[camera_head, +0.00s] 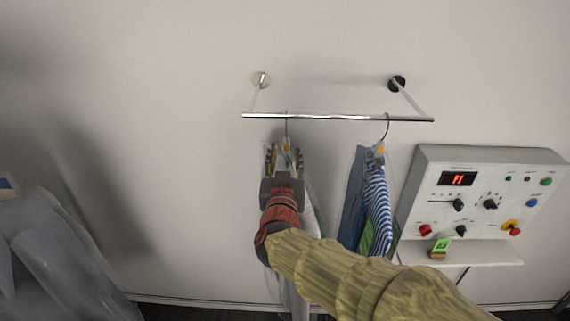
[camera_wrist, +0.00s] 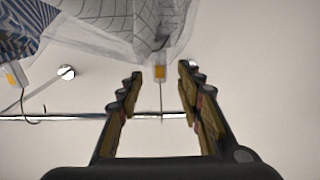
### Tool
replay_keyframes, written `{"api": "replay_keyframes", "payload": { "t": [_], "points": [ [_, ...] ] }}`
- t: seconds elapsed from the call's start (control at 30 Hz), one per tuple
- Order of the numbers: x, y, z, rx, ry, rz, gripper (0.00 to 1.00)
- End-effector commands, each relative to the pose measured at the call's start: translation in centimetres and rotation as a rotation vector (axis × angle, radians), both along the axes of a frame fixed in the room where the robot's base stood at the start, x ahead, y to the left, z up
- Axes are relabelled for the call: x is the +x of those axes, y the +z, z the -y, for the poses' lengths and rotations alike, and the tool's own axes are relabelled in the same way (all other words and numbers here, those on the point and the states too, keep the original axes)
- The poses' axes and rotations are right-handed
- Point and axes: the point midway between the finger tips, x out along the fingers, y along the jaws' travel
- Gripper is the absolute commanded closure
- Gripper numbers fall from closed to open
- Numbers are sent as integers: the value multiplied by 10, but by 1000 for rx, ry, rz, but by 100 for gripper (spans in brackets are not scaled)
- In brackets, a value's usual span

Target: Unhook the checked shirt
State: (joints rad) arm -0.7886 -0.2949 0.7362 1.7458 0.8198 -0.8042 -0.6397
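The checked shirt (camera_wrist: 130,15) is pale with a dark grid, inside a clear cover at the top of the wrist view. In the head view the shirt (camera_head: 308,215) hangs at the rail's left part, mostly hidden behind my arm. Its hanger hook (camera_head: 287,127) is over the metal rail (camera_head: 340,118). The rail (camera_wrist: 60,118) crosses behind the fingers in the wrist view.
A blue-and-white striped garment (camera_head: 378,205) in a clear cover hangs to the right on its own hook. A control panel (camera_head: 485,200) with a shelf is on the wall farther right. A grey covered shape (camera_head: 70,260) stands at lower left. The wall between is clear.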

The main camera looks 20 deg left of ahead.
Motion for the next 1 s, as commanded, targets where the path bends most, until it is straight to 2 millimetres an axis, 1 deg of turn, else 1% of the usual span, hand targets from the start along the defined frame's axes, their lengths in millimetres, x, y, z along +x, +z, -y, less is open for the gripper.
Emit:
{"api": "replay_keyframes", "payload": {
  "t": [0.03,0.4,0.6,0.8,1.0],
  "points": [
    [6,-1,0,0,-2,0,64],
    [38,-1,-8,0,-2,-1,64],
    [51,-1,-12,1,-1,0,64],
    [57,0,-13,1,-1,-1,64],
    [58,0,-13,1,-1,0,64]
  ]
}}
